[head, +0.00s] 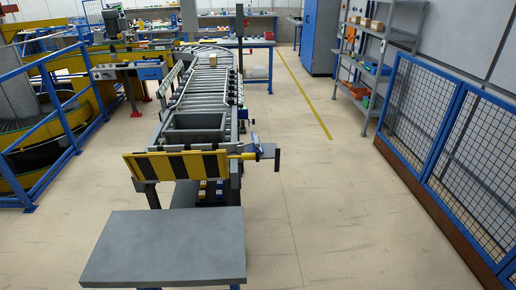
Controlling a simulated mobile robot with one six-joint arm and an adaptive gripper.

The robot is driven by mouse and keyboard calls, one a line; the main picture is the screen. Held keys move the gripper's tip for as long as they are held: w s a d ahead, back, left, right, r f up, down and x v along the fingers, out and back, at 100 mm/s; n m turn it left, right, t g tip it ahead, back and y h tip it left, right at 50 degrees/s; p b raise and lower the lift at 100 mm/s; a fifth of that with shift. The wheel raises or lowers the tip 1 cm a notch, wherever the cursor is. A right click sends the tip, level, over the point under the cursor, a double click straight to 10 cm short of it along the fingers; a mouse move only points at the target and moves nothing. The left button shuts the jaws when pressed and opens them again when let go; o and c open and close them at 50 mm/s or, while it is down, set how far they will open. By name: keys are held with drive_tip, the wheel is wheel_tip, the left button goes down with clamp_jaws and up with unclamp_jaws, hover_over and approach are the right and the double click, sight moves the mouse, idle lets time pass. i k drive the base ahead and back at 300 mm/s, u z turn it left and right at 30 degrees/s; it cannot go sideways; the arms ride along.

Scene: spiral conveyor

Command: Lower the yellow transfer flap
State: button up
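The yellow transfer flap (180,165) is a yellow board with black diagonal stripes. It stands raised and looks slightly tilted across the near end of the roller conveyor (205,95). A grey and blue fitting with a dark upright bar (276,160) sits at the flap's right end; I cannot tell how it is linked to the flap. A grey flat-topped table (165,255) stands in front of the flap, on my side. My gripper is not in view.
A grey open bin (195,124) sits on the conveyor behind the flap, and a small brown box (213,62) lies farther up the rollers. Blue railings (75,150) stand at left. Blue mesh fencing (450,135) and shelves (380,60) line the right. The floor right of the conveyor is clear.

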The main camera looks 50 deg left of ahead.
sight(210, 166)
drive_tip(key=u, duration=0.75)
drive_tip(key=i, duration=1)
drive_tip(key=u, duration=0.55)
